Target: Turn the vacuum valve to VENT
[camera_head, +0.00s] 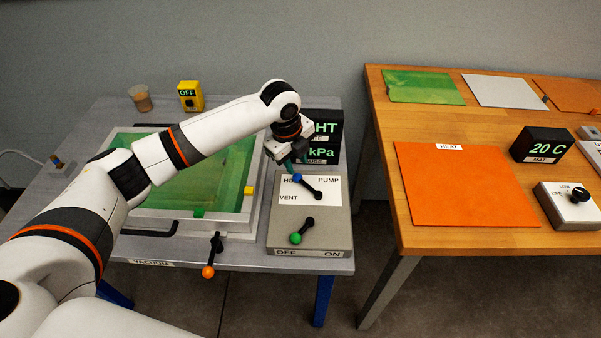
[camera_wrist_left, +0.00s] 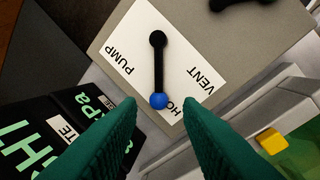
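The vacuum valve is a black lever (camera_head: 308,187) with a blue knob (camera_head: 297,178) on a grey box, over a white plate marked PUMP, VENT and a partly hidden HO... label. The blue knob lies at the HO... label, away from VENT. In the left wrist view the black lever (camera_wrist_left: 158,68) runs from its pivot to the blue knob (camera_wrist_left: 158,101). My left gripper (camera_head: 291,169) is above the knob. Its two green fingers are apart, with the knob showing between their tips; I see no contact. My right gripper is not in view.
A green-knobbed lever (camera_head: 296,238) sits lower on the same box, by OFF and ON. An orange-knobbed lever (camera_head: 208,271) is at the table's front edge. Gauge displays (camera_head: 325,152) stand behind the box. A wooden table (camera_head: 470,237) stands right.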

